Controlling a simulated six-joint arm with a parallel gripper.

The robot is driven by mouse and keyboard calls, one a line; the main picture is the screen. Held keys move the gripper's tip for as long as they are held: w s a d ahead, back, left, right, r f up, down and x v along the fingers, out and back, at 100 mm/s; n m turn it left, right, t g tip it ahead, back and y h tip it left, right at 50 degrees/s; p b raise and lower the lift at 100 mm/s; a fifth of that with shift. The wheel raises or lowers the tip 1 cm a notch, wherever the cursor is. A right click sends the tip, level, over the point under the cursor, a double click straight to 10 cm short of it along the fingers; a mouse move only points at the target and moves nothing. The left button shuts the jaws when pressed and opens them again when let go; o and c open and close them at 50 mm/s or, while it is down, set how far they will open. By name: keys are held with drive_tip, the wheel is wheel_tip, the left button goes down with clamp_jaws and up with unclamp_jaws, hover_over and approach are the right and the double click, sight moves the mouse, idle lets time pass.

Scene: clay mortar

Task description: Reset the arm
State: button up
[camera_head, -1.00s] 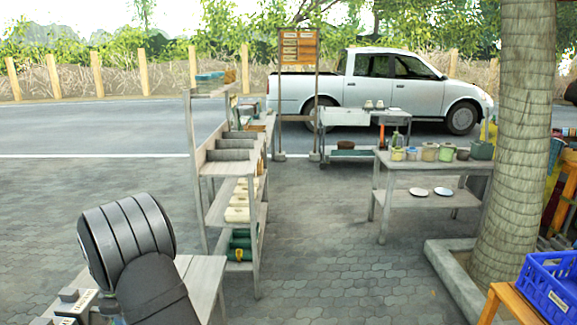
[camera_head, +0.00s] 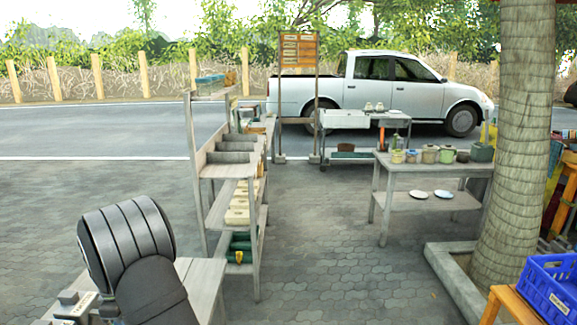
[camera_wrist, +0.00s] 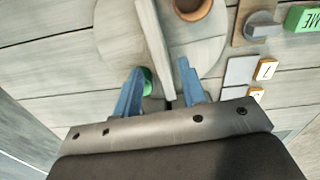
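My gripper (camera_wrist: 160,66) shows in the wrist view with its two blue fingers apart. A pale, narrow bar (camera_wrist: 153,38) runs down between the fingers over a wooden tabletop (camera_wrist: 60,50). I see no finger clearly pressing on it. A small green thing (camera_wrist: 148,80) is partly hidden behind the left finger. A brown round cup or pot (camera_wrist: 190,8) is at the top edge. In the head view my dark arm fills the lower left, and my gripper is not visible there.
A wooden shelf rack (camera_head: 228,170) stands near the arm. A table with several pots (camera_head: 430,168) is at right, beside a tree trunk (camera_head: 515,140). A blue crate (camera_head: 550,285) is lower right. Small labelled blocks (camera_wrist: 266,69) lie right of my gripper. The middle paving is clear.

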wheel_tip(320, 180, down, 7)
drive_tip(key=shift+f, duration=0.3)
drive_tip(key=m, duration=0.4)
drive_tip(key=shift+s+m, duration=0.1)
drive_tip(key=shift+m, duration=2)
wheel_tip(320, 180, up, 17)
drive_tip(key=n, duration=0.7)
wheel_tip(320, 180, down, 17)
drive_tip(key=shift+r, duration=0.1)
